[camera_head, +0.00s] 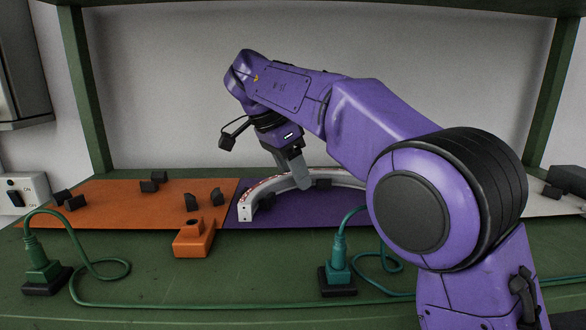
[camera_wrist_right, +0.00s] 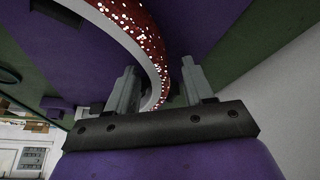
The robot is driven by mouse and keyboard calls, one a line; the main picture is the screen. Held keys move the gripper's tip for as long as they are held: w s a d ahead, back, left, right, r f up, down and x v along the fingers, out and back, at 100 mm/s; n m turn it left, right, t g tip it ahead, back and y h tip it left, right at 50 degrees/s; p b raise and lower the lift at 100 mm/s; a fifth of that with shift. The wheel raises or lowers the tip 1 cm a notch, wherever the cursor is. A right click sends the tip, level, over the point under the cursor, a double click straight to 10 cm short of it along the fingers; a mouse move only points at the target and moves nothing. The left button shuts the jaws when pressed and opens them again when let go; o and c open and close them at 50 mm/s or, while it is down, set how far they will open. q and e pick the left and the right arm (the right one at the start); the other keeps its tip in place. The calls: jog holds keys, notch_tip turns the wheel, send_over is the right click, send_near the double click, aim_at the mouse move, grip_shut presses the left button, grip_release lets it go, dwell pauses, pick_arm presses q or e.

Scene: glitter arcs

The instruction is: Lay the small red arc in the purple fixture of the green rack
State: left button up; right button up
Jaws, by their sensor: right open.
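The arc (camera_head: 247,209) is a pale curved piece with red glitter on its upper face. It is over the purple fixture (camera_head: 300,212) of the green rack (camera_head: 150,270), with its left end toward me. In the right wrist view the glittery arc (camera_wrist_right: 135,30) passes between the fingers of my right gripper (camera_wrist_right: 162,88), which is open. In the head view my right gripper (camera_head: 296,178) is at the arc's far curve. Part of the arc is hidden behind my arm. I cannot tell whether it rests fully on the fixture. My left gripper is out of view.
An orange panel (camera_head: 120,205) with several black blocks lies on the left, with an orange block (camera_head: 195,238) at its front. Teal plugs with cables stand in front at left (camera_head: 43,268) and centre (camera_head: 338,270). A white panel (camera_head: 545,206) shows at right.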

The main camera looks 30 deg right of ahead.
jog(key=p+v, duration=0.2)
jog(key=v, duration=0.5)
jog(key=shift+s+d, duration=0.1)
jog(key=shift+r, duration=0.35)
dwell(0.4)
